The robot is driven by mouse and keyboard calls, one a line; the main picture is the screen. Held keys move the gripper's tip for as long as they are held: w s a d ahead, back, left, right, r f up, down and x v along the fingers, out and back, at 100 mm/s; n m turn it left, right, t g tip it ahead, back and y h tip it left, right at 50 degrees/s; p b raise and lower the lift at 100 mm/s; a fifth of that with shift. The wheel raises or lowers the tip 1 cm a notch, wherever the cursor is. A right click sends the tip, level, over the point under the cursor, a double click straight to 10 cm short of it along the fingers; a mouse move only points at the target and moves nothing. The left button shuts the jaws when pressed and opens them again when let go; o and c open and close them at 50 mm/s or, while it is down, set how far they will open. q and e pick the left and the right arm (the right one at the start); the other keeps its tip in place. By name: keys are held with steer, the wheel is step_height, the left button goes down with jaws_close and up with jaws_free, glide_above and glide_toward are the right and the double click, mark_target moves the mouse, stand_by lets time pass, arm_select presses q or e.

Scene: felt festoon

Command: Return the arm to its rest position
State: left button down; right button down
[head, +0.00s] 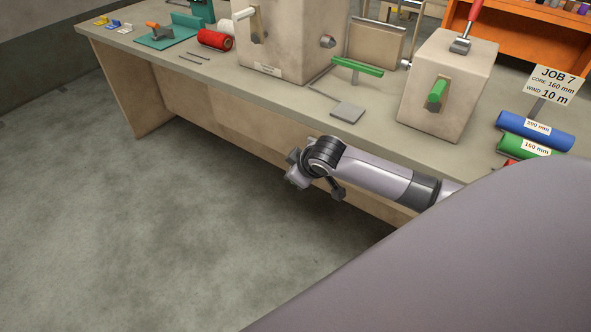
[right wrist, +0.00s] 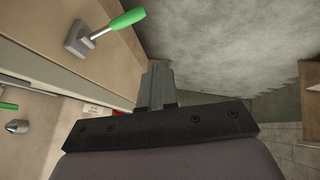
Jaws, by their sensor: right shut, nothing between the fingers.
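My right arm (head: 375,175) comes in from the right in the head view and reaches along the front of the workbench. Its wrist end hangs in front of the bench edge, over the floor, with no object in it. In the right wrist view my right gripper (right wrist: 155,85) has its fingers together, with nothing between them. The fingers look clear of the bench and of the green-handled lever (right wrist: 124,19) near them in that picture. My left gripper is not in view.
Open floor (head: 140,230) lies in front.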

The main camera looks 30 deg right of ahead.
steer(key=shift+s+r, duration=0.2)
stand_by(0.5)
steer(key=s+a+f+m+t+y, duration=0.1)
steer(key=s+a+f+y, duration=0.1)
steer(key=s+a+f, duration=0.35)
steer(key=s+a+f+m+t+y, duration=0.1)
steer(key=s+a+f, duration=0.2)
steer(key=s+a, duration=0.55)
steer(key=s+d+m, duration=0.1)
steer(key=s+d, duration=0.2)
steer(key=s, duration=0.6)
steer(key=shift+d+r+t+h, duration=0.2)
steer(key=shift+t+h, duration=0.1)
steer(key=shift+t, duration=0.1)
